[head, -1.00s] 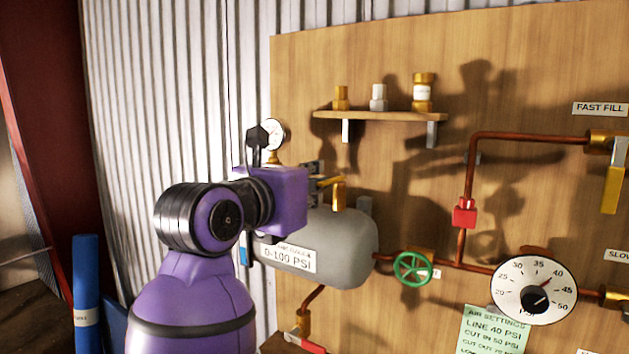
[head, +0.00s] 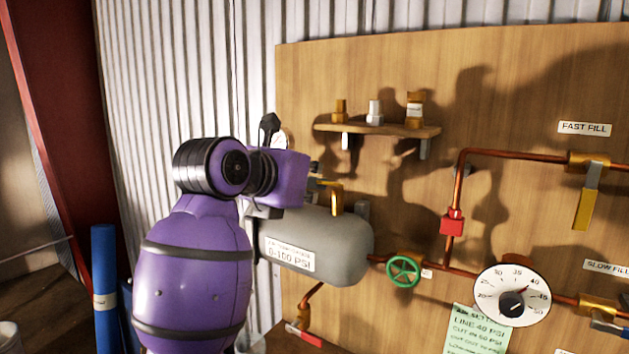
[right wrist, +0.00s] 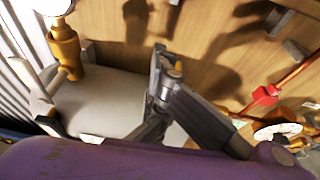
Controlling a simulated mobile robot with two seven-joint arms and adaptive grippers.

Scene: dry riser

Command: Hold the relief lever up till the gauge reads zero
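The grey tank (head: 335,245) is fixed to the wooden board, with a brass relief fitting (head: 336,197) on top. My right gripper (right wrist: 166,75) is at the tank's top, by a small yellow piece (right wrist: 178,68) that looks like the relief lever. Whether its fingers touch or grip this piece is unclear. In the head view my purple wrist hides most of that gripper. The small tank gauge (head: 281,138) is mostly covered by my arm. Its face is cut off in the right wrist view (right wrist: 52,5), so its reading is hidden. My left gripper is out of view.
A shelf (head: 375,130) with several fittings is above the tank. A blue cylinder (head: 104,275) stands at the left.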

